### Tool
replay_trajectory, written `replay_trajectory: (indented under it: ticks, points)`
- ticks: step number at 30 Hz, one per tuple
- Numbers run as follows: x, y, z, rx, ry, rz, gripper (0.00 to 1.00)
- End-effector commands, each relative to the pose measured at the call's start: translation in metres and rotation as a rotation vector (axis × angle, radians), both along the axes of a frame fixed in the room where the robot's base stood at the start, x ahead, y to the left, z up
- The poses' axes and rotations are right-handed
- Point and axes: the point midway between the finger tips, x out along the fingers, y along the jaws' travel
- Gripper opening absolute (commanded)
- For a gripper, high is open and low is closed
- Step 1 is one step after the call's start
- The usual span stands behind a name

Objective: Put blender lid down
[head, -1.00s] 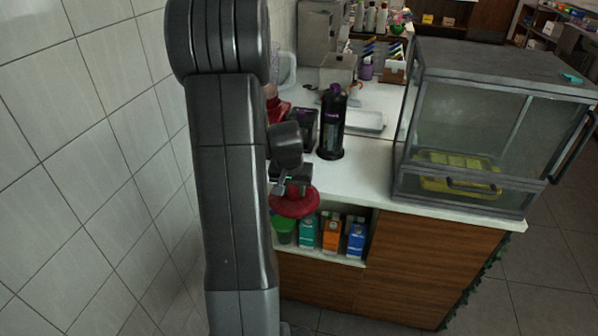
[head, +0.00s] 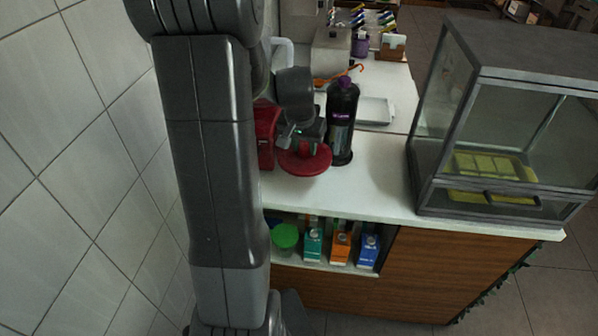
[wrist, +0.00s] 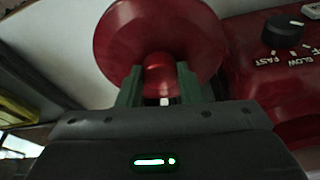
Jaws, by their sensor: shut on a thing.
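The red, round blender lid (head: 306,161) is over the white counter (head: 372,190), beside the red blender base (head: 266,136) and near the dark bottle. I cannot tell whether it touches the counter. My gripper (head: 304,146) is shut on the lid's knob. In the wrist view my gripper (wrist: 160,88) has its two green-grey fingers on either side of the red knob. The lid's disc (wrist: 190,28) spreads out beyond the fingertips. The blender base (wrist: 268,65) with its speed dial is at the right there.
A dark bottle (head: 342,122) stands just right of the lid. A glass display case (head: 500,120) fills the counter's right end. A white tray (head: 376,110) lies behind. Bare counter lies between bottle and case. Cartons (head: 340,246) sit on the shelf below.

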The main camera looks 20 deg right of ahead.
Motion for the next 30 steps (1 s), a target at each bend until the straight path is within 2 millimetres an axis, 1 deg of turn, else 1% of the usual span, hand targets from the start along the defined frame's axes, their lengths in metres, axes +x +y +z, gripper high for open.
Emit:
replay_trajectory:
  ticks: [3,6,13,18,22,30]
  points:
    - [-0.001,0.001,-0.024,0.003,0.006,-0.001,0.05]
    - [-0.001,0.000,-0.041,0.003,0.006,-0.001,0.05]
    - [-0.001,0.000,-0.061,0.002,0.004,0.000,0.05]
    - [-0.001,0.000,-0.084,0.001,0.004,0.000,0.05]
    - [-0.001,0.000,-0.092,0.001,0.001,0.000,0.05]
    - [0.000,0.000,-0.093,0.001,0.001,0.000,0.05]
